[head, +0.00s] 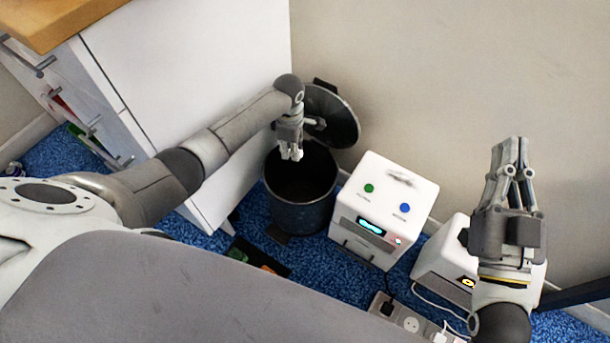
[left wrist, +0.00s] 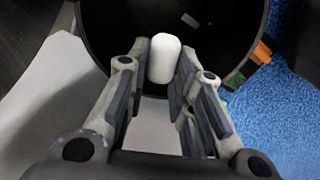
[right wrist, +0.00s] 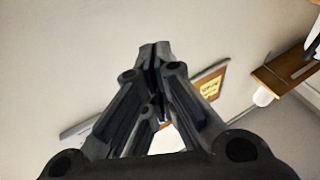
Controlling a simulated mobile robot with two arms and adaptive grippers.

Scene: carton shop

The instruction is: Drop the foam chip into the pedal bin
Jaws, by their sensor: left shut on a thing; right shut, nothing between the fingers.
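The foam chip (left wrist: 164,58) is a white rounded piece held between the fingertips of my left gripper (left wrist: 162,72). In the head view, my left gripper (head: 291,154) points down over the mouth of the pedal bin (head: 300,218). The bin is a dark round can, and its lid (head: 340,115) stands open against the wall. In the left wrist view the bin's dark inside (left wrist: 115,25) lies beneath the chip. My right gripper (head: 510,143) is shut and empty, pointing up at the right; its closed fingers also show in the right wrist view (right wrist: 155,50).
A white box with green and blue buttons (head: 385,195) stands right of the bin. A second white box (head: 443,262) and a power strip (head: 408,318) with cables are further right. A white drawer cabinet (head: 200,80) stands left.

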